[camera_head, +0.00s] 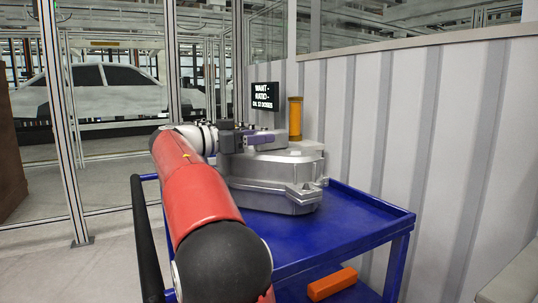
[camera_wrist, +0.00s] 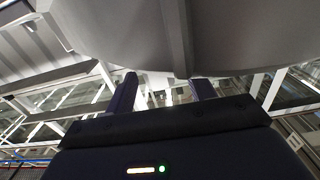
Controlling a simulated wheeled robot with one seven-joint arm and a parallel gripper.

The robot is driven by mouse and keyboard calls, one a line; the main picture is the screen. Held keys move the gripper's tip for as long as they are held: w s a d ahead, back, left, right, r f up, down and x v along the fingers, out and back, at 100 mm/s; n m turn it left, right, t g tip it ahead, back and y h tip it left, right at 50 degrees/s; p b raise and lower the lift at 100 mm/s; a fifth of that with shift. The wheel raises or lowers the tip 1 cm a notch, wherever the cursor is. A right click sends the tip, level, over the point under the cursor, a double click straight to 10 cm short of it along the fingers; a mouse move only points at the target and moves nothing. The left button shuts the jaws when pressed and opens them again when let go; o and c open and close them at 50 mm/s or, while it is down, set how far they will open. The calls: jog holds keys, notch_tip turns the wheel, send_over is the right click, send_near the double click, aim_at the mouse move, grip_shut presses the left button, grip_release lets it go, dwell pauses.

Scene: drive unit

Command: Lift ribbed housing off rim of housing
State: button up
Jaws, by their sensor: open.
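A silver-grey metal housing (camera_head: 265,201) stands on the blue cart. A grey upper part (camera_head: 280,166) with a flange sits on it; I take this as the ribbed housing, but the seam is hard to make out. My gripper (camera_head: 265,138) is open at the top of the upper part, with its fingers pointing right. In the wrist view a large smooth grey surface with a ridge (camera_wrist: 185,38) fills the top. My two fingers (camera_wrist: 163,92) stand apart below it, with no part visible between them. Contact cannot be told.
An amber cylinder (camera_head: 295,118) stands upright behind the housing, close to my fingertips. A black sign (camera_head: 265,97) is behind my gripper. The blue cart top (camera_head: 350,230) is clear at the front right. An orange block (camera_head: 332,284) lies lower down. A panelled wall (camera_head: 440,150) borders the right.

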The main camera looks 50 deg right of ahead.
jog(key=shift+x, duration=1.1)
grip_shut()
dwell(0.5)
jog(key=shift+r, duration=0.35)
